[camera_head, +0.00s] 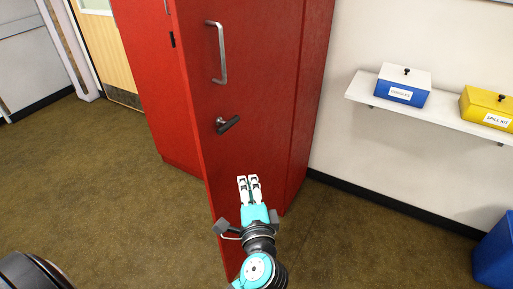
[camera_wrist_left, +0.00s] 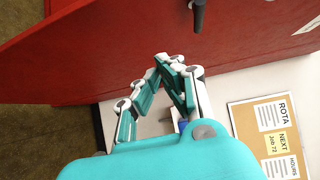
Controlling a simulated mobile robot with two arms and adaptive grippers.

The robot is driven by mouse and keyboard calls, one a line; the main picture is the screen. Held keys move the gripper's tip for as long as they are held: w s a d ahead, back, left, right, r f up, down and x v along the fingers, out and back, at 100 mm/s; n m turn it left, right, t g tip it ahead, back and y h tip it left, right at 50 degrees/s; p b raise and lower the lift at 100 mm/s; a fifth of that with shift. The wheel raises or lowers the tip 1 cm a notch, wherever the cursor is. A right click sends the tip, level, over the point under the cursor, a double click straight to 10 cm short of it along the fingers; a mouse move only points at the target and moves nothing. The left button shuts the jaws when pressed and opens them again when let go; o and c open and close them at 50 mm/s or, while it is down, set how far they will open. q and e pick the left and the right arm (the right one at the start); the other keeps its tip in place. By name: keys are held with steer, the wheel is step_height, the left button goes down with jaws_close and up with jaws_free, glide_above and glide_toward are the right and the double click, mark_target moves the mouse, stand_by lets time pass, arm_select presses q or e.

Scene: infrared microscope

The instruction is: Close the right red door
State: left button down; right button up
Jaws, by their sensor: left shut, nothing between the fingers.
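The right red door (camera_head: 235,85) stands open, swung out from the red cabinet, with its outer face toward the right of the head view. It carries a long metal pull handle (camera_head: 222,52) and a dark lever handle (camera_head: 228,125). My left gripper (camera_head: 249,179) is shut and empty, in front of the lower part of this face, below the lever. In the left wrist view its fingertips (camera_wrist_left: 178,62) are close to a red surface (camera_wrist_left: 120,50); I cannot tell whether they touch it. My right gripper is not in view.
Another red front (camera_head: 150,80) of the cabinet shows at the left. A white wall shelf (camera_head: 440,115) at the right holds a blue box (camera_head: 402,92) and a yellow spill kit box (camera_head: 490,105). A blue bin (camera_head: 494,255) stands at the lower right. Carpet (camera_head: 370,235) between is clear.

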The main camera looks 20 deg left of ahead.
mark_target(223, 144)
arm_select(q)
steer(key=shift+n+y, duration=0.3)
steer(key=shift+y, duration=0.3)
steer(key=w+a+r+p, duration=0.1)
steer(key=w+a, duration=0.1)
steer(key=a, duration=0.1)
steer(key=w+a+r+p, duration=0.1)
steer(key=w+a+p, duration=0.1)
steer(key=w+a, duration=0.1)
steer(key=w+a+r+p, duration=0.1)
steer(key=w+a+p, duration=0.1)
steer(key=a, duration=0.2)
steer(key=shift+w+a, duration=0.35)
steer(key=shift+a, duration=0.05)
